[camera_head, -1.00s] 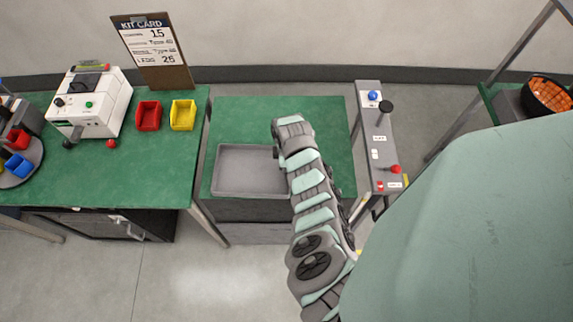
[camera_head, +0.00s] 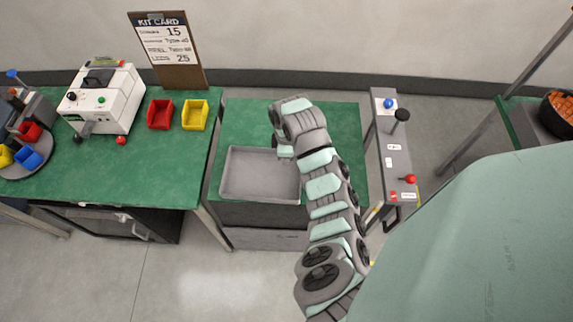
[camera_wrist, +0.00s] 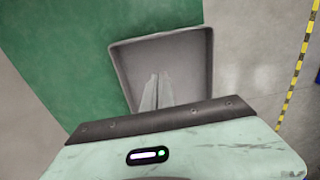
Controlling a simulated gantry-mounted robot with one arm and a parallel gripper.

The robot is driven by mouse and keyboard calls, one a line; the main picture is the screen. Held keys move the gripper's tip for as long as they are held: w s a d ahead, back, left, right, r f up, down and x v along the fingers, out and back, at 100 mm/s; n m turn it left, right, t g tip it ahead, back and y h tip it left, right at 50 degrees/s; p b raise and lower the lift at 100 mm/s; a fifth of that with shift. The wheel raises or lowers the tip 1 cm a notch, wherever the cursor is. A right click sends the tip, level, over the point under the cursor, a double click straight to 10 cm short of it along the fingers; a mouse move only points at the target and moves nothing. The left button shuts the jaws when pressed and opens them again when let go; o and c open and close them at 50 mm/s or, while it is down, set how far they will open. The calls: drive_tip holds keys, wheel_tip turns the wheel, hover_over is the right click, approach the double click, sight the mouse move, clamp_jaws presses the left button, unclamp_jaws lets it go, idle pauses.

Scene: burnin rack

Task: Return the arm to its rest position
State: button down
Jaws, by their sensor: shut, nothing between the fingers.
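My gripper (camera_wrist: 156,92) shows in the wrist view with its two fingers together and nothing between them. It is above the grey tray (camera_wrist: 204,75), which looks empty in both views. In the head view my arm reaches up over the right side of the green-topped table, with the gripper end (camera_head: 284,152) at the right edge of the tray (camera_head: 232,190). The fingertips are hard to make out there.
A bench (camera_head: 130,175) at left carries a white machine (camera_head: 103,97), a red bin (camera_head: 160,115), a yellow bin (camera_head: 195,115) and a kit card (camera_head: 168,48). A control post (camera_head: 392,150) with knobs stands right of the table. Floor in front is clear.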

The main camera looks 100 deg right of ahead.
drive_tip(key=shift+r, duration=0.5)
